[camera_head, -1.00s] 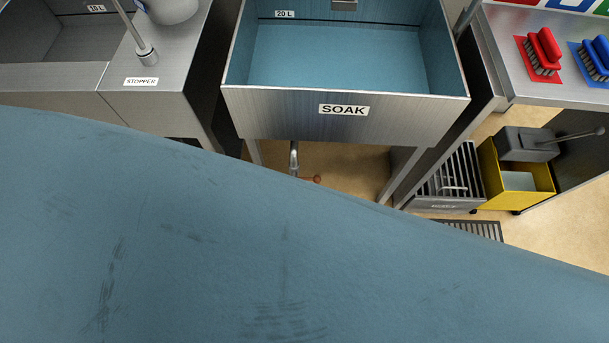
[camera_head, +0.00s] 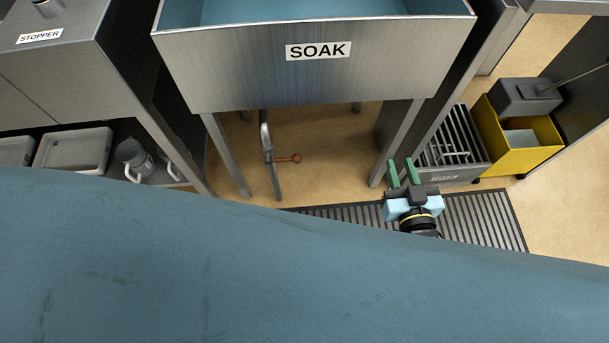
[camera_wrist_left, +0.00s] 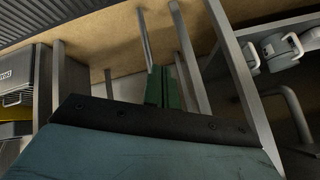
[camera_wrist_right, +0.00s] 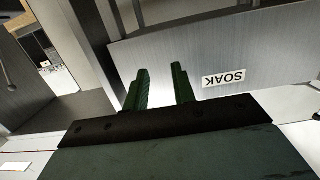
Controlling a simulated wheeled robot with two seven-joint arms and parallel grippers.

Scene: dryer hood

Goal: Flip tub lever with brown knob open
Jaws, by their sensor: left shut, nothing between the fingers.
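The steel tub marked SOAK (camera_head: 230,70) stands on legs. Under it a grey drain pipe (camera_head: 266,140) runs down, and a lever with a brown knob (camera_head: 296,158) sticks out to the right from it. My right gripper (camera_head: 404,172) is to the right of the knob and well apart from it, near the tub's right front leg; its green fingers are apart with nothing between them. They also show in the right wrist view (camera_wrist_right: 160,88), below the SOAK front. My left gripper (camera_wrist_left: 165,87) shows only in the left wrist view, with its fingers shut and empty.
A floor grate (camera_head: 480,215) lies below the right gripper. A grey slatted crate (camera_head: 450,150) and a yellow mop bucket (camera_head: 535,155) stand at right. A shelf with mugs (camera_head: 135,158) and trays is at left. The blue surface across the bottom hides nearer floor.

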